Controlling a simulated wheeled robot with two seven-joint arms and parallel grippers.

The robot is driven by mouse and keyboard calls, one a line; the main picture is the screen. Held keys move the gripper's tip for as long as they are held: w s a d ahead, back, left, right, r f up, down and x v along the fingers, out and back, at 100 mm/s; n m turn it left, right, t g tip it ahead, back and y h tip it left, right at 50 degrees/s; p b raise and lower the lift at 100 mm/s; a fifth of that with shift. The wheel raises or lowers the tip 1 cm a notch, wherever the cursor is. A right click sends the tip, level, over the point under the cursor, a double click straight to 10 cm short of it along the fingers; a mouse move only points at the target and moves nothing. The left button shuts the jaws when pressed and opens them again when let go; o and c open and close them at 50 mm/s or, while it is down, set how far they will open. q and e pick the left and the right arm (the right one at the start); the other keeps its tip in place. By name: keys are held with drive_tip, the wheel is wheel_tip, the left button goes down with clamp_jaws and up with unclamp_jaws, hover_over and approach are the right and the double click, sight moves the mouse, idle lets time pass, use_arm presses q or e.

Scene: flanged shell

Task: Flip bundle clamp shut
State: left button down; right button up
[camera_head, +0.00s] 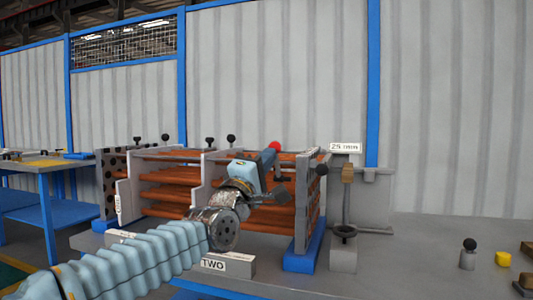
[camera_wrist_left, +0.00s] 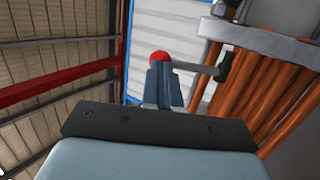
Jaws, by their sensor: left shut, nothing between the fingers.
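The copper tube bundle (camera_head: 165,193) lies in a frame of pale upright plates on the bench. A red ball knob (camera_head: 275,146), probably on the clamp handle, stands at the bundle's top right; its base is hidden by my gripper. My left gripper (camera_head: 268,160) is shut and empty, right in front of the knob. In the left wrist view the red knob (camera_wrist_left: 158,58) shows just past the fingertips (camera_wrist_left: 163,82); I cannot tell whether they touch. A grey rod with a black end (camera_wrist_left: 224,66) reaches right from beside the knob. My right gripper is not in view.
Several black knobs (camera_head: 231,139) stand along the bundle's top. A post with a "25 mm" sign (camera_head: 345,148) stands right of the frame. A "TWO" sign (camera_head: 213,264) is in front.

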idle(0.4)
use_arm(q)
drive_tip(key=w+r+p, duration=0.1)
drive_tip(key=p, duration=0.1)
drive_tip(key=r+g+p, duration=0.1)
drive_tip(key=shift+w+d+r+y+p, duration=0.1)
drive_tip(key=shift+w+d+y+p, duration=0.2)
drive_tip(key=shift+w+p, duration=0.05)
drive_tip(key=shift+w+d+r+p, duration=0.15)
drive_tip(key=shift+w+r+p, duration=0.1)
drive_tip(key=shift+w, duration=0.2)
drive_tip(key=shift+w+d+r+p, duration=0.1)
drive_tip(key=shift+w+r, duration=0.15)
drive_tip(key=shift+w, duration=0.2)
drive_tip(key=w+d+p, duration=0.1)
drive_tip(key=w+d, duration=0.1)
drive_tip(key=w, duration=0.3)
drive_tip(key=shift+w+r, duration=0.35)
drive_tip(key=shift+a, duration=0.1)
